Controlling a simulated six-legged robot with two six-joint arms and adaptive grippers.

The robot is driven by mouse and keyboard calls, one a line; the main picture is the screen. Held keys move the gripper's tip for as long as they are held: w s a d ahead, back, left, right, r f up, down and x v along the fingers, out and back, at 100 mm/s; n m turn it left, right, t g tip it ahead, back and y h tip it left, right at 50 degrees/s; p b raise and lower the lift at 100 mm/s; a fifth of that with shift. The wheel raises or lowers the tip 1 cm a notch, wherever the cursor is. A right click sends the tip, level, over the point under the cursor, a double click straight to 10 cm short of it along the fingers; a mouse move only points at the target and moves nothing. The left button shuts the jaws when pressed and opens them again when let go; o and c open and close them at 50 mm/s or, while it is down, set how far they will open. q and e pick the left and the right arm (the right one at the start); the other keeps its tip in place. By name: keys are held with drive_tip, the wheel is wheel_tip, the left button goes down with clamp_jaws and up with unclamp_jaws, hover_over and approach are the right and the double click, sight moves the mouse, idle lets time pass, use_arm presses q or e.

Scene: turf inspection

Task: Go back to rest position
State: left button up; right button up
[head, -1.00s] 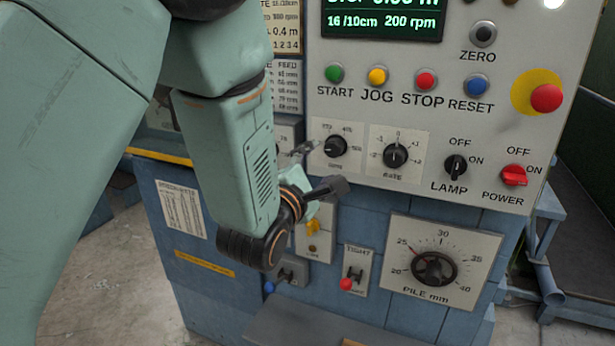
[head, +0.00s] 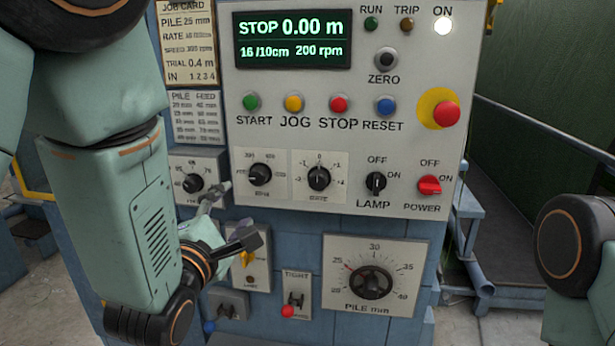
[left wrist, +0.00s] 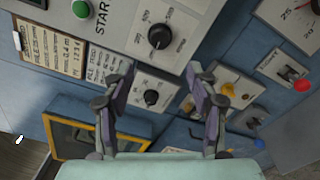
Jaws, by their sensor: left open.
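My left gripper (head: 238,214) is open and empty in front of the lower left part of the control panel (head: 215,70). In the head view its fingers point right, seen partly from behind. In the left wrist view my open left gripper (left wrist: 160,100) shows two spread dark fingers with nothing between them. A black dial (left wrist: 151,97) shows behind the gap. A rounded part of my right arm shows at the right edge of the head view; its gripper is out of view.
The panel carries an rpm knob (head: 260,173), a lamp switch (head: 376,184), a red power switch (head: 429,185) and a red emergency button (head: 446,114). Below are a pile dial (head: 371,283) and a toggle (head: 295,299). The display (head: 292,39) reads STOP 0.00 m. A railing stands right.

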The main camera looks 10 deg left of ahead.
use_arm(q)
drive_tip(key=s+a+f+m+g+y+b, duration=0.15)
drive_tip(key=s+f+m+g, duration=0.3)
drive_tip(key=f+m, duration=0.65)
drive_tip(key=s+a+f+m+g+h+b, duration=0.1)
drive_tip(key=s+f+m+g+b, duration=0.45)
drive_tip(key=f, duration=0.95)
drive_tip(key=s+f+m+g+b, duration=0.5)
drive_tip(key=s+f+g+b, duration=0.2)
drive_tip(key=s+f, duration=1.8)
wheel_tip(320, 180, down, 2)
drive_tip(key=shift+a+f+m+g, duration=0.2)
drive_tip(key=shift+a+m+g, duration=0.15)
drive_tip(key=shift+g, duration=0.15)
